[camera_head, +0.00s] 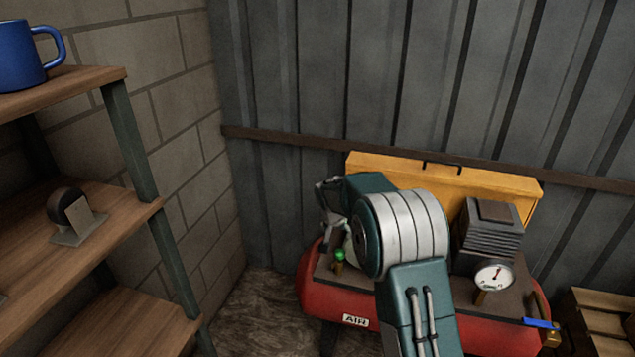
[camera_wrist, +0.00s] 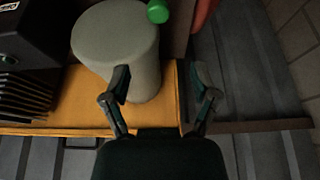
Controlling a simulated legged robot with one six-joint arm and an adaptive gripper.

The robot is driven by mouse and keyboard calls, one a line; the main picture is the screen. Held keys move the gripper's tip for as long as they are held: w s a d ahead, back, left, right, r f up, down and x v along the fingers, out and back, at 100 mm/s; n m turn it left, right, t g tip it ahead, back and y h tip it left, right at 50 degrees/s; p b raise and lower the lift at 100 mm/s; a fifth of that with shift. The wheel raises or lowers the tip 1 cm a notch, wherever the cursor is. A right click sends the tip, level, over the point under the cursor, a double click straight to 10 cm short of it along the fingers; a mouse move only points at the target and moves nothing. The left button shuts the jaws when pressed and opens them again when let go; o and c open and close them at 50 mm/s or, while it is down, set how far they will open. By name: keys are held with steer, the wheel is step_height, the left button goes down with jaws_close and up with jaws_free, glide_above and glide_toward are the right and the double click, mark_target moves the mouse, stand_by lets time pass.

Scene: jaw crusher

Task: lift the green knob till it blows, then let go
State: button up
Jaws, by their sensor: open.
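The green knob (camera_head: 340,255) stands on a short brass stem on top of the red air compressor (camera_head: 337,302), left of my arm. In the wrist view the knob (camera_wrist: 158,11) shows at the top edge, partly cut off, beyond my fingertips. My gripper (camera_wrist: 163,80) is open and empty, its two fingers spread apart and not touching the knob.
A grey cylinder (camera_wrist: 115,45) stands close by the left finger. A yellow-orange box (camera_head: 440,180) is behind, against the metal wall. A pressure gauge (camera_head: 494,276) and finned block (camera_head: 491,230) are right of my arm. Wooden shelves (camera_head: 100,215) stand left.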

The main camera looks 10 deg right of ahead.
steer(key=s+d+r+n, duration=0.2)
steer(key=s+r, duration=1.6)
steer(key=s+r+n+t+y, duration=0.1)
steer(key=s+n+t+y, duration=0.15)
steer(key=s, duration=2.25)
steer(key=m+g+h, duration=0.3)
steer(key=m, duration=0.2)
glide_above(340, 252)
steer(key=s+a, duration=0.2)
steer(key=s, duration=0.2)
step_height(340, 252, down, 21)
steer(key=shift+n+t+y, duration=0.25)
steer(key=shift+t, duration=0.1)
steer(key=x, duration=1.1)
steer(key=shift+w+d, duration=0.1)
